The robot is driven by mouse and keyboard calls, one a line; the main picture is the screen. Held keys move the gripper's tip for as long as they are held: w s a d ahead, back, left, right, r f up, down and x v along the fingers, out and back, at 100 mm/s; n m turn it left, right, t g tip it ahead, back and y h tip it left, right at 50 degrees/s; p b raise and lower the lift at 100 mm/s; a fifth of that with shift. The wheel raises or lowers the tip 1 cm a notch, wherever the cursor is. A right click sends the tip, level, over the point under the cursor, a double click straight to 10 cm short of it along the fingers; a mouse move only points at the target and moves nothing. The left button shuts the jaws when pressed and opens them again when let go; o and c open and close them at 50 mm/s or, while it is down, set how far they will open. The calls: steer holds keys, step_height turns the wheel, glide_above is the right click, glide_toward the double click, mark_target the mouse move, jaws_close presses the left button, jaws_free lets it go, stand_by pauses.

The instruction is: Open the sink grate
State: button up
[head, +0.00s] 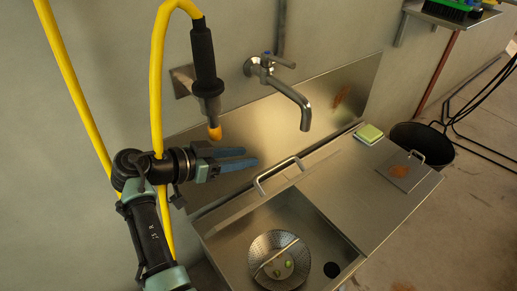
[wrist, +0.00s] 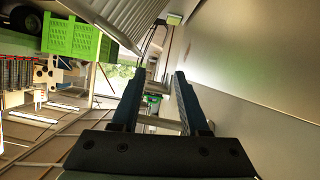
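The steel sink (head: 320,222) stands at lower middle in the head view, with an open basin on its left. A round perforated strainer (head: 266,244) with a bar across it lies in the basin, holding small green bits. A bar handle (head: 262,187) stands at the basin's back edge. Which part is the grate, I cannot tell for sure. My gripper (head: 250,157) is left of and above this handle, apart from it, pointing right. In the wrist view, my gripper (wrist: 158,80) has its two fingers spread with nothing held between them.
A faucet (head: 290,95) and a hanging sprayer (head: 206,75) with a yellow hose are close above my gripper. A sponge (head: 368,134) and a small handled plate (head: 401,174) are on the right counter. A black bin (head: 420,145) stands beyond. A green crate (wrist: 72,36) shows in the wrist view.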

steer(key=p+v, duration=0.1)
steer(key=v, duration=0.4)
steer(key=shift+s+a+r, duration=0.1)
steer(key=shift+s+a, duration=0.15)
steer(key=shift+a, duration=0.1)
